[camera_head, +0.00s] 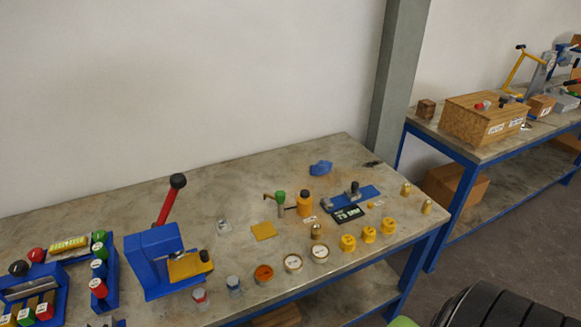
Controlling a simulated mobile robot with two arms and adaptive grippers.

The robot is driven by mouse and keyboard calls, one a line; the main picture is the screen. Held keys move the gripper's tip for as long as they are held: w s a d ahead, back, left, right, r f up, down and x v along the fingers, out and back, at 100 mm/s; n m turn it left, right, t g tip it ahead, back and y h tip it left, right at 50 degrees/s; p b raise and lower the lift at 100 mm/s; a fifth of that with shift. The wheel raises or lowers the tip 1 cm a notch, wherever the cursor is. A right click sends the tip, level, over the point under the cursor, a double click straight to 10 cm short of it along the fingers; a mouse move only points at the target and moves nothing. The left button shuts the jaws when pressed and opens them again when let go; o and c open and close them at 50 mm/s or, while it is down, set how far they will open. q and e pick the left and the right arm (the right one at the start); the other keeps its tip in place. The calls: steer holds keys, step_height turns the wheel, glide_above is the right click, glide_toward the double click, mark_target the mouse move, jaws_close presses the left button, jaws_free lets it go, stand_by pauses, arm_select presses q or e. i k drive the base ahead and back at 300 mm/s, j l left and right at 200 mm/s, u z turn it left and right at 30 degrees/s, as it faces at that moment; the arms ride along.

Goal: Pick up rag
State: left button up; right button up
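A small crumpled blue cloth, which looks like the rag (320,168), lies near the back right of the near workbench (330,148). A flat yellow square (263,230) lies nearer the middle of the bench; I cannot tell whether it is cloth or a pad. Nothing touches the blue cloth. Neither of my grippers can be made out in the head view.
A blue press with a red lever (168,205) stands on the bench's left half. A green-topped fitting (280,204), an orange bottle (304,203) and a blue plate (352,198) stand before the cloth. Several gauges and yellow parts line the front. A grey pillar (398,80) rises behind.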

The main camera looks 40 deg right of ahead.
mark_target(322, 167)
steer(key=l+u, duration=0.15)
steer(key=l, duration=0.25)
steer(key=k+l+u, duration=0.15)
steer(key=l, duration=0.25)
steer(key=l+u, duration=0.15)
steer(key=l, duration=0.25)
steer(key=k+l+u, duration=0.15)
steer(key=l, duration=0.25)
steer(key=k+l+u, duration=0.2)
steer(key=l, duration=0.15)
steer(key=i, duration=0.1)
